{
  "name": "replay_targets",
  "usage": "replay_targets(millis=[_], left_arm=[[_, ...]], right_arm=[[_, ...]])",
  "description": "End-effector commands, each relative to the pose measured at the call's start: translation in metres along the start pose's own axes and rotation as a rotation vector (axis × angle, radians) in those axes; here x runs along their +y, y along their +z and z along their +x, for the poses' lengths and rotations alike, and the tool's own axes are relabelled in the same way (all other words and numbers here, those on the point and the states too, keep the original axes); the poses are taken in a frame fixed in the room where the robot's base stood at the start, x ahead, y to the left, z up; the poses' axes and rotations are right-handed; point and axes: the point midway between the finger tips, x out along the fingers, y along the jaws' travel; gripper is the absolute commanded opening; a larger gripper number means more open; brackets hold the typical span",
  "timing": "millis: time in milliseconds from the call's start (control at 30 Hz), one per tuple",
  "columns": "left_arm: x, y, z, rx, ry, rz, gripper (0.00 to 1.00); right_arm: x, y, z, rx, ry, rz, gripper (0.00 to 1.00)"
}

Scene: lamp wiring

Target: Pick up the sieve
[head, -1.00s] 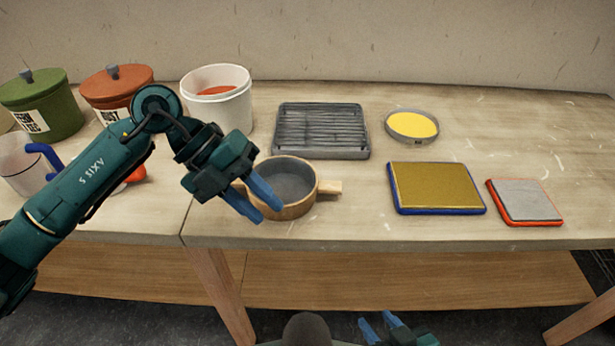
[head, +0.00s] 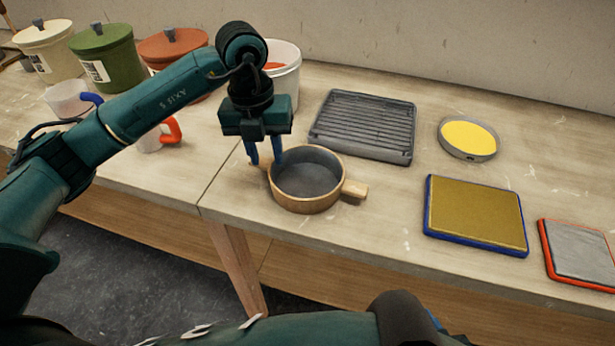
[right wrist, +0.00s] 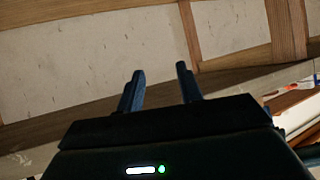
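The sieve (head: 309,183), a round wooden-rimmed bowl with a grey inside and a short wooden handle on its right, stands upright on the table in the head view. My left gripper (head: 265,155) points down at its back left rim. Its blue fingers are apart, one outside the rim on the left and the other at the rim's edge. I cannot tell whether they touch it. My right gripper (right wrist: 160,85) shows in the right wrist view with its fingers apart and nothing between them.
A grey ribbed tray (head: 365,128), a yellow-filled round dish (head: 468,137), a blue-edged panel (head: 475,215) and a red-edged panel (head: 580,255) lie to the right. A white bucket (head: 287,75), lidded pots (head: 108,57) and mugs (head: 157,138) stand behind and left. Table front of the sieve is clear.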

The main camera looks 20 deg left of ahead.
Motion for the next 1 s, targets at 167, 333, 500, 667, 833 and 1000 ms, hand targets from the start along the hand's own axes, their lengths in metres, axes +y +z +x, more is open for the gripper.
replay_targets(millis=[167, 333, 500, 667, 833, 1000], left_arm=[[0.000, 0.000, 0.016, 0.001, 0.000, 0.000, 0.30], [0.000, 0.003, 0.033, 0.005, 0.001, 0.000, 0.30], [0.000, 0.006, 0.058, 0.003, 0.000, 0.001, 0.30], [0.000, 0.006, 0.068, 0.000, -0.001, 0.002, 0.30], [0.000, 0.006, 0.068, 0.000, -0.001, 0.002, 0.30], [0.000, 0.006, 0.068, 0.000, -0.002, 0.002, 0.18]], right_arm=[[0.002, 0.006, 0.000, -0.015, 0.007, 0.003, 0.36], [0.005, 0.002, -0.003, -0.018, 0.014, 0.003, 0.36], [0.007, 0.002, -0.004, -0.025, 0.019, 0.003, 0.36], [0.007, 0.005, -0.004, -0.033, 0.020, 0.004, 0.36], [0.007, 0.008, -0.003, -0.038, 0.020, 0.005, 0.36], [0.007, 0.008, -0.003, -0.038, 0.020, 0.005, 0.36]])
